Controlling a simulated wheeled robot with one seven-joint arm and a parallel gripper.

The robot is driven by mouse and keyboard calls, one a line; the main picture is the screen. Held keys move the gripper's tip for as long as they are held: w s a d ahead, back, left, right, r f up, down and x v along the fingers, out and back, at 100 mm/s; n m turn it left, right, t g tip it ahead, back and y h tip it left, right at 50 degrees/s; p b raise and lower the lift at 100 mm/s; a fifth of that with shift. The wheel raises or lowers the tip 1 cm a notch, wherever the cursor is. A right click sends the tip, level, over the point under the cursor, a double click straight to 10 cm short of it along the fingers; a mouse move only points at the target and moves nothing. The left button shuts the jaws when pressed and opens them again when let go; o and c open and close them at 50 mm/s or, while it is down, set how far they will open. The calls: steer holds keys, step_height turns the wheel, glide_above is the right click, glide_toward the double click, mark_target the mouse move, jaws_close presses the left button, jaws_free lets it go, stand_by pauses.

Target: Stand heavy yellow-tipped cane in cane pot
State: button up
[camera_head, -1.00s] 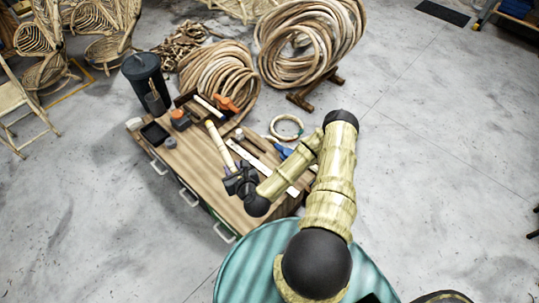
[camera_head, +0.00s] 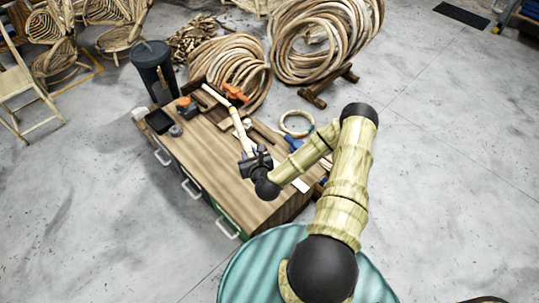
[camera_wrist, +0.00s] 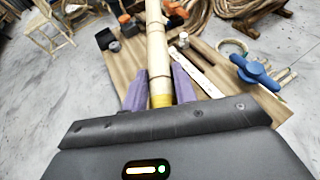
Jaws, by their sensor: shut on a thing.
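My gripper (camera_head: 252,162) is shut on a pale jointed cane (camera_head: 240,128) above the workbench. In the wrist view my gripper (camera_wrist: 160,92) has its purple fingers on both sides of the cane (camera_wrist: 157,45), close to a yellow band (camera_wrist: 162,100) at its near end. The cane points away from my gripper toward the back of the bench; its far end runs out of the wrist view. A tall dark pot (camera_head: 152,62), probably the cane pot, stands at the bench's back left corner.
The wooden bench (camera_head: 205,155) has a clear front left part. An orange-handled tool (camera_head: 235,92), small dark containers (camera_head: 158,122), a cane ring (camera_head: 297,123) and a blue tool (camera_wrist: 255,72) lie around it. Large cane coils (camera_head: 325,35) stand behind.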

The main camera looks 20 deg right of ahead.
steer(key=w+d+f+m+h+b, duration=0.1)
steer(key=w+d+f+b, duration=0.2)
steer(key=f+b, duration=0.3)
steer(key=w+d+f+m+h+b, duration=0.1)
steer(key=w+d+f+h+b, duration=0.1)
steer(key=w+d+f+b, duration=0.2)
steer(key=w+d+f+m+g+h+b, duration=0.1)
steer(key=d+f+b, duration=0.4)
steer(key=f+b, duration=0.5)
steer(key=shift+w+d+m+h+b, duration=0.4)
steer(key=shift+w+b, duration=1)
steer(key=shift+b, duration=2.45)
steer(key=shift+a, duration=0.1)
steer(key=shift+f+b, duration=1)
steer(key=shift+f, duration=1.45)
steer(key=shift+f+b, duration=0.3)
steer(key=shift+f, duration=0.1)
steer(key=o, duration=1)
steer(key=shift+o, duration=0.2)
